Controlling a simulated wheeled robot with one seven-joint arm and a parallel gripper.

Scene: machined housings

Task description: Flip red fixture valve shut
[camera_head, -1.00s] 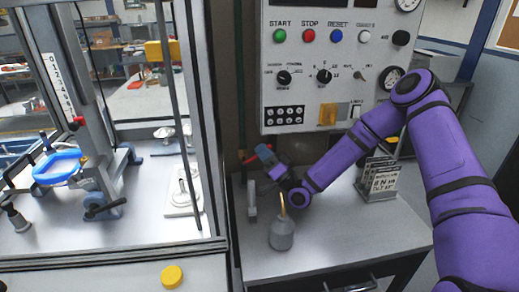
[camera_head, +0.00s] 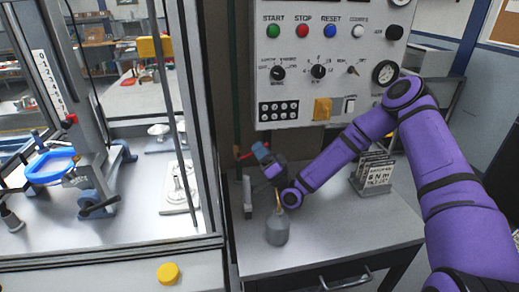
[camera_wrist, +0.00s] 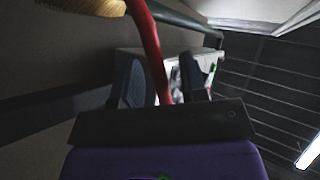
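The red valve handle (camera_head: 245,155) shows as a short red bar at the back left of the bench in the head view, beside a dark green upright pipe (camera_head: 237,120). My gripper (camera_head: 260,149) is right next to it, with its blue fingers near the red bar. In the wrist view the red handle (camera_wrist: 150,45) is a curved bar running down from the top edge between the two fingers of my gripper (camera_wrist: 163,80). The fingers are apart, with gaps beside the bar. The valve body and the handle's pivot cannot be made out.
A grey oil can (camera_head: 277,230) stands on the bench (camera_head: 330,238) below my gripper. A grey upright bracket (camera_head: 248,194) is left of it. A control panel (camera_head: 335,75) hangs above, and a sign stand (camera_head: 374,172) is on the right. A glazed enclosure's frame (camera_head: 208,150) borders the left.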

